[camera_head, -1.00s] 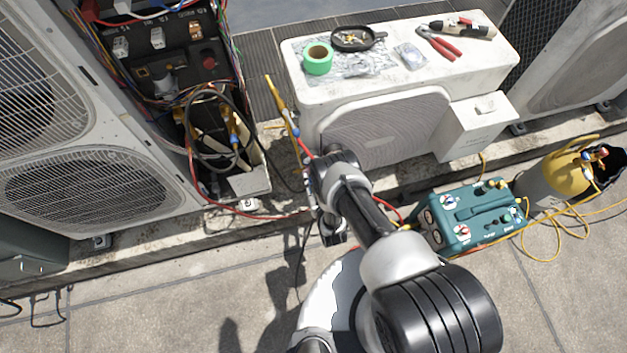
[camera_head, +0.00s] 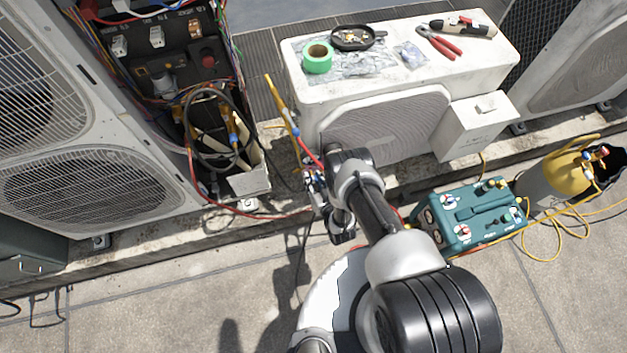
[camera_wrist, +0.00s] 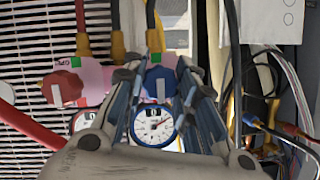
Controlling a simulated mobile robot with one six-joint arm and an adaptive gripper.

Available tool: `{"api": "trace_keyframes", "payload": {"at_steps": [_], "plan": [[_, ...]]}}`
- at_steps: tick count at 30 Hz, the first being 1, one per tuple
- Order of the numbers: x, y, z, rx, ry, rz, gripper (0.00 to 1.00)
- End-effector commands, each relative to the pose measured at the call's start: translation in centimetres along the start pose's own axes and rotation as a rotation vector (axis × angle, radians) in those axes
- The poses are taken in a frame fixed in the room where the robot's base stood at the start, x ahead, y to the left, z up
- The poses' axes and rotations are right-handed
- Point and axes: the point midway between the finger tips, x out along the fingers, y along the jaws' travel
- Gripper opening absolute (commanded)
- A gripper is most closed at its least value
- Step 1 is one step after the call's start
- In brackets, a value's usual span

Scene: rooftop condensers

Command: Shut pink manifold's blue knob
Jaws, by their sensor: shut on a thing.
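In the wrist view the pink manifold (camera_wrist: 97,75) hangs in front of a slatted grille, with a red knob (camera_wrist: 62,88) on its left. Its blue knob (camera_wrist: 160,82) sits between the fingers of my gripper (camera_wrist: 162,92), which is shut on it. A white streak marks the knob's face. A round blue-rimmed gauge (camera_wrist: 153,127) shows just below it, between the fingers. In the head view my arm covers most of the manifold and the fingers are hard to make out.
An open condenser cabinet (camera_head: 170,75) with loose wires stands left. A white condenser (camera_head: 460,60) carries green tape (camera_head: 317,58), a black pan and pliers. A teal machine (camera_head: 470,215) and a yellow-topped cylinder (camera_head: 565,175) stand right. Hoses run close around the manifold.

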Motion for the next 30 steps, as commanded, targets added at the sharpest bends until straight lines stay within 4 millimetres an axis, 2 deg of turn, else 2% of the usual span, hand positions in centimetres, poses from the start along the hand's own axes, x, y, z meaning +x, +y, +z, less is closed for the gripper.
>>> {"api": "trace_keyframes", "payload": {"at_steps": [1, 2, 11, 22, 30], "plan": [[0.1, 0.0, -0.2, -0.001, 0.004, 0.0, 0.03], [0.1, 0.0, -0.2, -0.001, 0.004, 0.0, 0.28], [0.1, 0.0, -0.1, -0.001, 0.002, 0.0, 0.47], [-0.5, 0.0, 0.0, -0.001, -0.001, 0.001, 0.47], [-4.8, 0.1, 0.1, 0.0, -0.002, 0.003, 0.47]]}}
